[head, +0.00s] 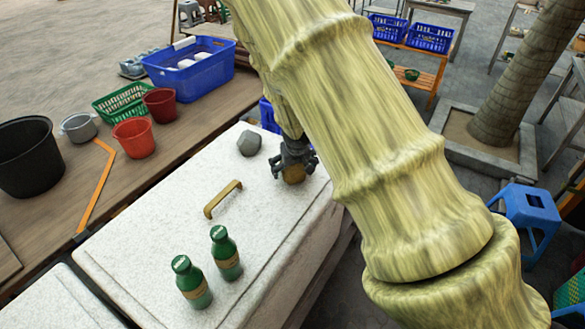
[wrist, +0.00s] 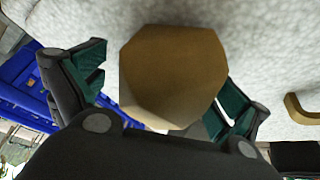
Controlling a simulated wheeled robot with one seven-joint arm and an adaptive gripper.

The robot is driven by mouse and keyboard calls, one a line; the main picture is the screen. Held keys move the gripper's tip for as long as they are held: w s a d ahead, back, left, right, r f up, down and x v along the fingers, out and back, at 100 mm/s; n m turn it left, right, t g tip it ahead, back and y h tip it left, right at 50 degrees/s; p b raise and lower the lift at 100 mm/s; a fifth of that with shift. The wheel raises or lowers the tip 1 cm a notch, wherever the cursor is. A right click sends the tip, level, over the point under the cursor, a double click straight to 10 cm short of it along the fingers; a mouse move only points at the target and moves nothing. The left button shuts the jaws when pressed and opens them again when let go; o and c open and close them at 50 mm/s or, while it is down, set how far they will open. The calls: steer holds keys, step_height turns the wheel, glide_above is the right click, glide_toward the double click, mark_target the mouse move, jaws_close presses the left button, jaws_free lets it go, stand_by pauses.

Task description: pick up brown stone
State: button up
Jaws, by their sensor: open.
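The brown stone (head: 293,174) sits on the white speckled lid at its far right part, right at my gripper. In the wrist view the brown stone (wrist: 174,77) is a faceted tan-brown lump between the two fingers. My gripper (head: 294,165) is low over the lid, and in the wrist view my gripper (wrist: 165,95) is open with a finger on each side of the stone. The left finger shows a gap to it; contact on the right cannot be told. The stone's near lower side is partly hidden by the gripper body.
A grey stone (head: 249,143) lies just left of my gripper. A tan handle (head: 223,199) rises from the white lid (head: 150,215). Two green bottles (head: 226,254) stand at the front. Red cups (head: 134,138), a black bucket (head: 28,158) and a blue basket (head: 190,66) stand on the left table.

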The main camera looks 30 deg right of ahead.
steer(key=c, duration=1.9)
steer(key=shift+w, duration=0.1)
steer(key=shift+c, duration=0.5)
steer(key=shift+r, duration=0.15)
